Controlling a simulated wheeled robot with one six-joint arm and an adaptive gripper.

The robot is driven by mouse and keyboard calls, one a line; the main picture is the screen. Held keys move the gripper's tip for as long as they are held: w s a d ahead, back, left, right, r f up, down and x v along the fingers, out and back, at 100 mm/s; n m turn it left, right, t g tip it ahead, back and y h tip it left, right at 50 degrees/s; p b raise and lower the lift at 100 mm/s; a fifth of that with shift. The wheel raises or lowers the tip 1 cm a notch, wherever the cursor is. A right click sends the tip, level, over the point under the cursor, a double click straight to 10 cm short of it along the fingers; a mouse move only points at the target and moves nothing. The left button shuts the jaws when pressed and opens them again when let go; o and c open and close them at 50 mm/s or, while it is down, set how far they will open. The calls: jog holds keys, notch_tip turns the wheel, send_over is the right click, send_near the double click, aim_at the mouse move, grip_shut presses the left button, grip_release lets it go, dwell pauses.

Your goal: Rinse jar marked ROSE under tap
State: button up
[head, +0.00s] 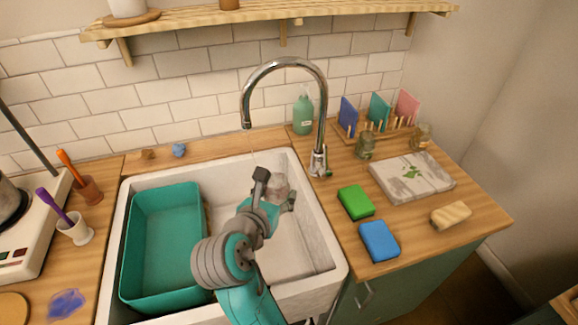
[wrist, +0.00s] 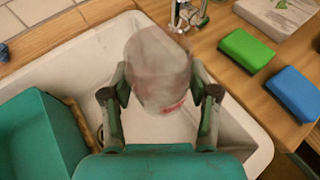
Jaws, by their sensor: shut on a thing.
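My gripper (wrist: 158,80) is shut on a cloudy glass jar (wrist: 157,62) with pinkish-red smears inside or on it. In the head view the jar (head: 278,184) is held over the right part of the white sink (head: 334,268), partly hidden by my wrist. No ROSE marking is readable on it. The chrome tap (head: 285,63) arches above the sink, its spout end up and to the left of the jar in the picture. A faint thin line shows below the spout; I cannot tell whether it is water.
A teal basin (head: 190,192) fills the sink's left side. Right of the sink lie a green sponge (head: 356,202), a blue sponge (head: 379,240) and a pale board (head: 411,178). A green bottle (head: 303,115) and two small jars stand behind.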

jog(key=shift+w+d, duration=0.2)
jog(key=shift+w, duration=0.5)
jog(key=shift+w+a+f, duration=0.15)
jog(key=shift+w+a, duration=0.1)
jog(key=shift+w, duration=0.5)
jog(key=w+a+f, duration=0.2)
jog(key=w+a, duration=0.3)
jog(key=w, duration=0.6)
jog(key=shift+f, duration=0.2)
jog(key=shift+w+d, duration=0.1)
jog(key=shift+d, duration=0.1)
jog(key=shift+w+d, duration=0.2)
jog(key=shift+d, duration=0.2)
jog(key=shift+s+a, duration=0.1)
jog(key=shift+a, duration=0.1)
jog(key=shift+s+a, duration=0.15)
jog(key=shift+a, duration=0.2)
jog(key=shift+d, duration=0.15)
jog(key=shift+w+d, duration=0.25)
jog(key=shift+d, duration=0.15)
